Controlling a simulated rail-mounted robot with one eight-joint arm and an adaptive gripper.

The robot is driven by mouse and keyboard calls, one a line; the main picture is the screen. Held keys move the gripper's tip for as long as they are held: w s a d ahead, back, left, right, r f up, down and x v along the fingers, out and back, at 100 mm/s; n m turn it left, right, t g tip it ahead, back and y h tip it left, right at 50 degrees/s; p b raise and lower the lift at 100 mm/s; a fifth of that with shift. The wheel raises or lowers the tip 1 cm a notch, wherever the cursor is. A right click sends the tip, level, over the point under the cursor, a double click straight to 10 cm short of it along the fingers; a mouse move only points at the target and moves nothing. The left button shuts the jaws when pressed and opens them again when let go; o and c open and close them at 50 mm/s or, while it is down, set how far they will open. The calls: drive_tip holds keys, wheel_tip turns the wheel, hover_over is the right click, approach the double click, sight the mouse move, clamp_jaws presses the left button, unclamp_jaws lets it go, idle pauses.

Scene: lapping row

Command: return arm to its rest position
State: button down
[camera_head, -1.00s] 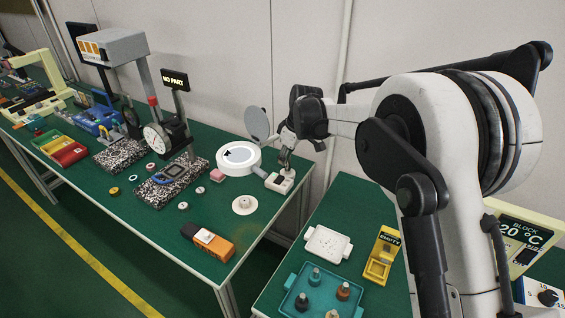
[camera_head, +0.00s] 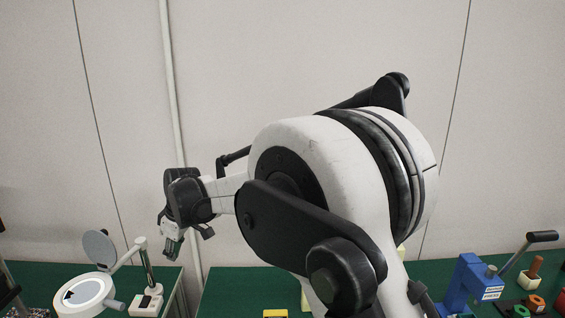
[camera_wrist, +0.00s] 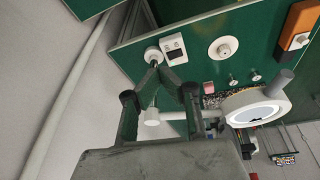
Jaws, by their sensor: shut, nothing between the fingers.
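My gripper (camera_head: 171,250) hangs at the end of my folded arm, in front of the pale wall in the head view, and holds nothing. In the wrist view its fingers (camera_wrist: 157,68) meet at the tips, empty. Behind them stands the lamp's white base (camera_wrist: 172,48) on the green bench.
A ring magnifier lamp (camera_head: 85,296) stands on the left bench, close to my gripper's left in the head view; it also shows in the wrist view (camera_wrist: 254,108). A blue press (camera_head: 470,283) stands on the right bench. Wall lies behind my arm.

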drive_tip(key=s+d+r+m+t, duration=0.1)
drive_tip(key=s+d+r+m, duration=0.3)
drive_tip(key=d, duration=0.6)
drive_tip(key=s+d+r+m+t, duration=0.1)
drive_tip(key=d+r, duration=0.4)
drive_tip(key=d, duration=0.6)
drive_tip(key=s+d+r+m+t, duration=0.1)
drive_tip(key=s+d+r+m, duration=0.3)
drive_tip(key=d, duration=0.6)
drive_tip(key=s+d+f+m+t+h, duration=0.1)
drive_tip(key=s+d+f+m, duration=0.1)
drive_tip(key=s+d, duration=0.7)
drive_tip(key=s+d+f+m+t+h, duration=0.2)
drive_tip(key=s+d+m, duration=0.3)
drive_tip(key=s+d, duration=0.5)
drive_tip(key=shift+d+f, duration=0.3)
drive_tip(key=shift+d, duration=0.4)
